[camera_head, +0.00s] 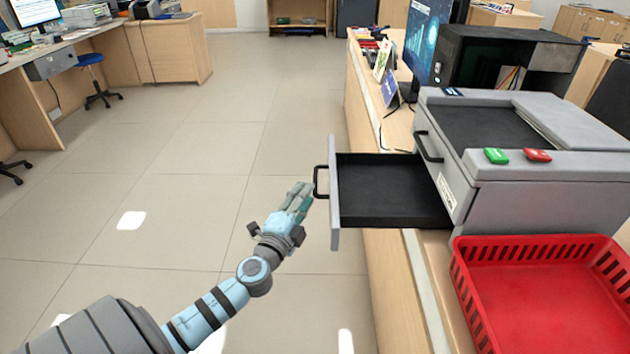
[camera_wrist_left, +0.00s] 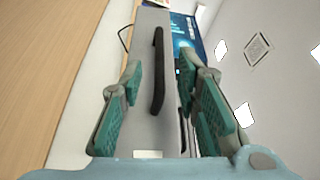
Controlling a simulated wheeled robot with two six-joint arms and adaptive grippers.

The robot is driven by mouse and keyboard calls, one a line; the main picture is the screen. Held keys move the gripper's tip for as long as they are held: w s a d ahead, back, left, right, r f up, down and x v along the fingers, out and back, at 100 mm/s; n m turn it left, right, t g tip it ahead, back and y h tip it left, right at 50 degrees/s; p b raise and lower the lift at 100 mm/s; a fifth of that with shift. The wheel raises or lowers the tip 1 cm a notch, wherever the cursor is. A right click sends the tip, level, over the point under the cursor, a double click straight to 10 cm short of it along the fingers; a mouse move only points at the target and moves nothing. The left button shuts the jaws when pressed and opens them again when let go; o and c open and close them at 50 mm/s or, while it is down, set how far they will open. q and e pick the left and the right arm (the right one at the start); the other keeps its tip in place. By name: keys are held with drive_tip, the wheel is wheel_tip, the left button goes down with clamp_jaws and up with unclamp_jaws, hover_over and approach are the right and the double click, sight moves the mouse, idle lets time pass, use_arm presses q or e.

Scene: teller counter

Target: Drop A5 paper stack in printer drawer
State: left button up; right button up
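The grey printer (camera_head: 560,185) stands on the counter at the right in the head view. Its drawer (camera_head: 385,190) is pulled out to the left; its black floor looks empty. The drawer's black handle (camera_head: 317,182) is on its front panel (camera_head: 334,205). My left gripper (camera_head: 300,190) is just left of the handle. In the left wrist view, my left gripper (camera_wrist_left: 165,95) has its teal-padded fingers spread, with the handle (camera_wrist_left: 158,70) in the gap between them, not gripped. No A5 paper stack can be made out. My right gripper is not in view.
An empty-looking red basket (camera_head: 545,315) sits in front of the printer. A second closed black handle (camera_head: 428,147) is on the printer's side. A monitor (camera_head: 425,40) and a black box-shaped machine (camera_head: 500,60) stand behind. Open floor lies left of the counter.

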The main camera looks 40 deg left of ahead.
sight(315, 178)
use_arm(q)
drive_tip(key=x, duration=0.7)
drive_tip(key=shift+w, duration=0.1)
clamp_jaws()
